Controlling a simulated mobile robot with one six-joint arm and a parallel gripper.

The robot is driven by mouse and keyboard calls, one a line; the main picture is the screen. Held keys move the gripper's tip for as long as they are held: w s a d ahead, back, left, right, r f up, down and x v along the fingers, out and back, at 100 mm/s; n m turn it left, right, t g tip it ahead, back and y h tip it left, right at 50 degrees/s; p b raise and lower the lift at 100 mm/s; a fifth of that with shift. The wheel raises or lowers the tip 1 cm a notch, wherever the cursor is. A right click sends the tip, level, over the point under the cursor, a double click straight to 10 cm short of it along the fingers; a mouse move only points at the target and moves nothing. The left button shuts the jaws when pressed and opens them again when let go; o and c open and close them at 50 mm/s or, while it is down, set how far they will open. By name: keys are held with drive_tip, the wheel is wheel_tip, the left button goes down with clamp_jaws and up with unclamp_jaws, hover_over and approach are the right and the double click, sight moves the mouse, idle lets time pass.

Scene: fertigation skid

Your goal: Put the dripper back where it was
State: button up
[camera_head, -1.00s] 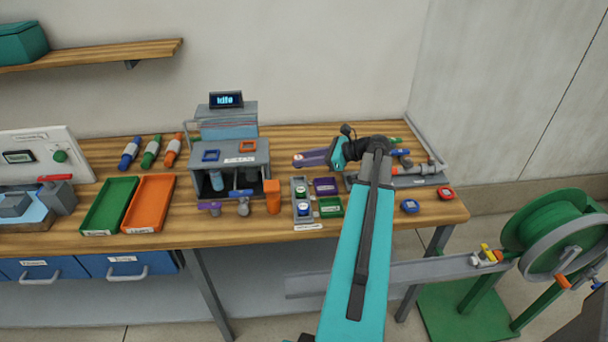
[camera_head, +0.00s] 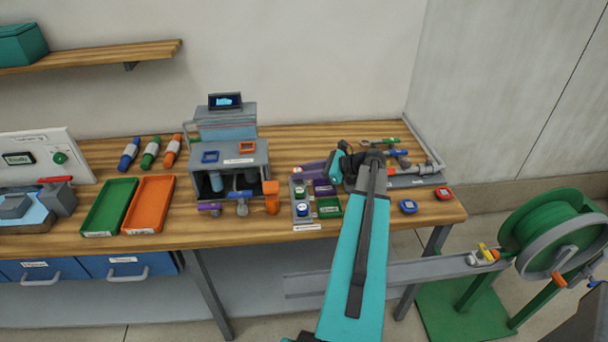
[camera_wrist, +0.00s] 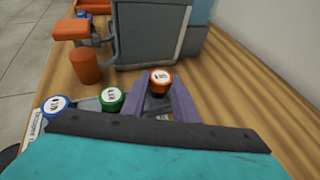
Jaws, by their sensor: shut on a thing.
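My gripper, with purple fingers, shows in the wrist view (camera_wrist: 160,98) and in the head view (camera_head: 311,169). It is shut on a dripper with an orange cap (camera_wrist: 159,77), which stands roughly upright between the fingers. A grey rack (camera_head: 301,209) on the bench holds a green-capped dripper (camera_wrist: 113,98) and a blue-capped dripper (camera_wrist: 57,105). The held dripper is in line with these two, at the rack's far end. Its lower end is hidden, so I cannot tell whether it is in a slot.
A purple box (camera_head: 324,187) and a green box (camera_head: 329,207) stand close beside the rack. A grey machine (camera_head: 252,155) with an orange part (camera_head: 271,198) stands to the left. Grey pipework (camera_head: 418,180) lies to the right.

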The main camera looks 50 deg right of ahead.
drive_tip(key=shift+f, duration=1)
drive_tip(key=shift+f, duration=0.2)
drive_tip(key=o, duration=1.1)
drive_tip(key=shift+a+f, duration=0.1)
drive_tip(key=shift+r, duration=0.25)
drive_tip(key=b+v, duration=0.3)
drive_tip(key=v, duration=0.9)
drive_tip(key=shift+r, duration=0.15)
